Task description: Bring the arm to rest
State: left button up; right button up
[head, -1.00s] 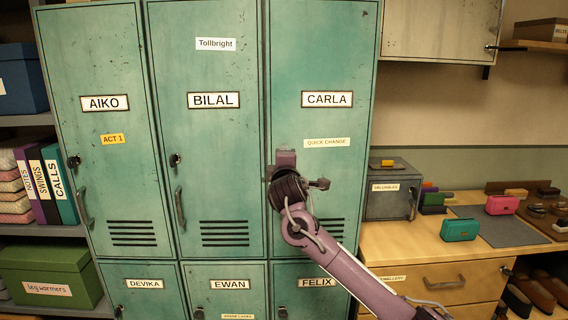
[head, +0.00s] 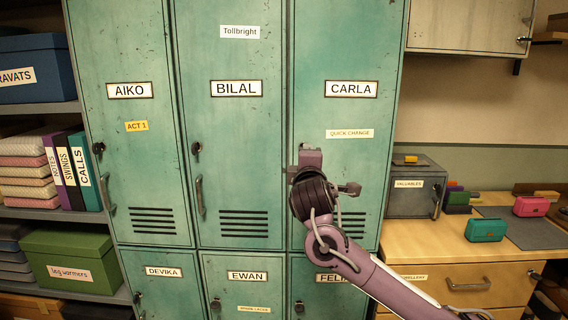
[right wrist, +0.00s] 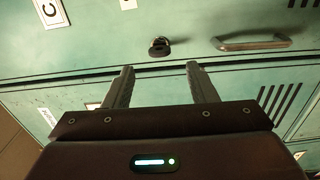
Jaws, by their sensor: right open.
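My right arm comes in from the lower right in the head view. Its gripper (head: 308,160) is in front of the lower left part of the CARLA locker door (head: 350,60). In the right wrist view my right gripper (right wrist: 160,85) has its two fingers apart with nothing between them. They point toward the teal locker fronts, near a door seam. A dark lock (right wrist: 159,46) and a metal handle (right wrist: 250,42) show beyond the fingertips. The CARLA door's own lock and handle are hidden behind my arm in the head view. My left gripper is not in view.
The lockers AIKO (head: 128,50), BILAL (head: 236,55), DEVIKA (head: 160,295) and EWAN (head: 240,297) appear closed. A wooden counter (head: 440,245) on the right holds a grey valuables box (head: 410,205) and small purses. Shelves with boxes (head: 70,260) stand at the left.

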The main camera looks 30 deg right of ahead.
jog(key=s+a+f+m+g+y, duration=0.15)
jog(key=a+f, duration=0.25)
jog(key=f, duration=0.4)
jog(key=s+a+f+g+y, duration=0.1)
jog(key=s+a+f+y, duration=0.2)
jog(key=a+f, duration=0.3)
jog(key=s+a+f+m+g+y, duration=0.1)
jog(key=s+a+f+g+y, duration=0.15)
jog(key=f, duration=0.65)
jog(key=s+a+f+m+g+y, duration=0.1)
jog(key=s+a+f+m+g, duration=0.15)
jog(key=s+f, duration=0.4)
jog(key=s+a+f+m+g+y, duration=0.1)
jog(key=s+a+f+m+g, duration=0.15)
jog(key=s, duration=0.75)
jog(key=s+a+f+m+g+y, duration=0.1)
jog(key=s+a+f+m+g, duration=0.15)
jog(key=s+f, duration=0.7)
jog(key=f, duration=2.4)
jog(key=s+d+f+g, duration=0.1)
jog(key=s+d+f, duration=0.1)
jog(key=s+f, duration=1.7)
jog(key=shift+s+d+f+n+g, duration=0.35)
jog(key=shift+s+d+n, duration=0.05)
jog(key=shift+s, duration=0.35)
